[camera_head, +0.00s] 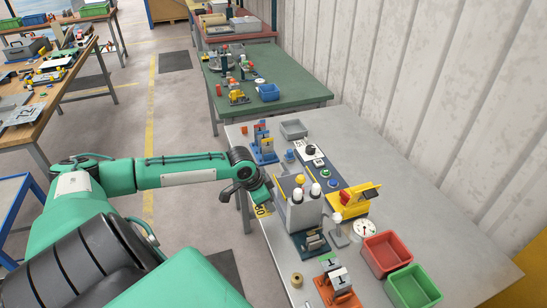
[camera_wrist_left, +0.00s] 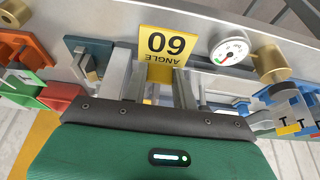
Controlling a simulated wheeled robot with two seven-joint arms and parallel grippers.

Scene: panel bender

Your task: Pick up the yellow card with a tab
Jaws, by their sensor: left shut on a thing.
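The yellow card (camera_wrist_left: 161,45) reads "60 ANGLE" in black, upside down in the left wrist view. In the head view a small part of the yellow card (camera_head: 263,211) shows at the left edge of the grey table, just below my left gripper (camera_head: 268,197). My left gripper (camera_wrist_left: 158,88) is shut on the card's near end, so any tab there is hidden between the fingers. I cannot tell whether the card still touches anything beneath it. My right gripper is not in view.
A grey block with white-capped posts (camera_head: 302,212) stands close right of my left gripper. A yellow device (camera_head: 352,199), dial gauge (camera_head: 365,229), red bin (camera_head: 386,252) and green bin (camera_head: 413,287) are further right. The table's right side (camera_head: 440,220) is clear.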

